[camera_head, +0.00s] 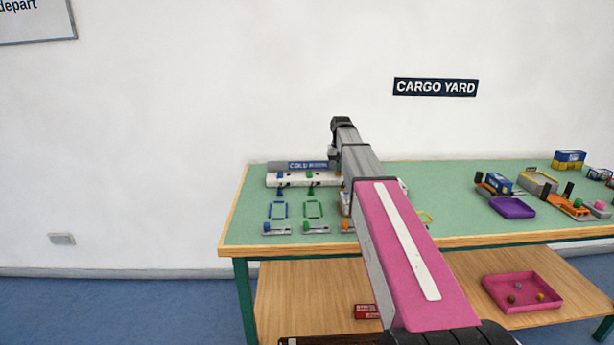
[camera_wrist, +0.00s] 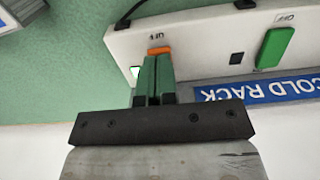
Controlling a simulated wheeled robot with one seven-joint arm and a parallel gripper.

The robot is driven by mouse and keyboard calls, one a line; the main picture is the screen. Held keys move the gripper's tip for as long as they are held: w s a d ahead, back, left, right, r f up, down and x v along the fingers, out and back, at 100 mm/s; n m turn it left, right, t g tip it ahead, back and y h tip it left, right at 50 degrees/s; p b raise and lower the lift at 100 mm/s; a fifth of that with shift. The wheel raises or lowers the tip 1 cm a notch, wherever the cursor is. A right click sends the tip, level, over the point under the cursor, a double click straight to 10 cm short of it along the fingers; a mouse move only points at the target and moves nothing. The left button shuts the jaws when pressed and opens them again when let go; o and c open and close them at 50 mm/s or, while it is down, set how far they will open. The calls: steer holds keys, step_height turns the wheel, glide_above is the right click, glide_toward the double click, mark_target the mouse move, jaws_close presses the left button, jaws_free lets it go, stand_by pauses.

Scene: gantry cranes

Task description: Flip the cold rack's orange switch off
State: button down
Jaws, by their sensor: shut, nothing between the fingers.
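The cold rack (camera_wrist: 205,45) is a white power strip with a blue COLD RACK sign (camera_wrist: 265,88), upside down in the wrist view. In the head view the rack (camera_head: 297,179) lies at the back left of the green table, its right part behind my arm. The orange switch (camera_wrist: 159,50) shows just past my fingertips, beside an OFF mark; most of it is hidden. A small pale lamp (camera_wrist: 135,72) sits beside it. My gripper (camera_wrist: 157,58) is shut and empty, its green fingers at the switch. Contact cannot be told. My arm hides the gripper in the head view.
A green switch (camera_wrist: 275,47) stands on the same strip, with a dark lamp (camera_wrist: 237,58) near it. Black cables leave the strip. Blue and green frames (camera_head: 313,209) lie in front of it. A purple tray (camera_head: 512,208) and toy vehicles stand to the right.

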steer(key=shift+f, duration=0.5)
steer(key=shift+r, duration=0.1)
stand_by(0.3)
steer(key=shift+r, duration=3.4)
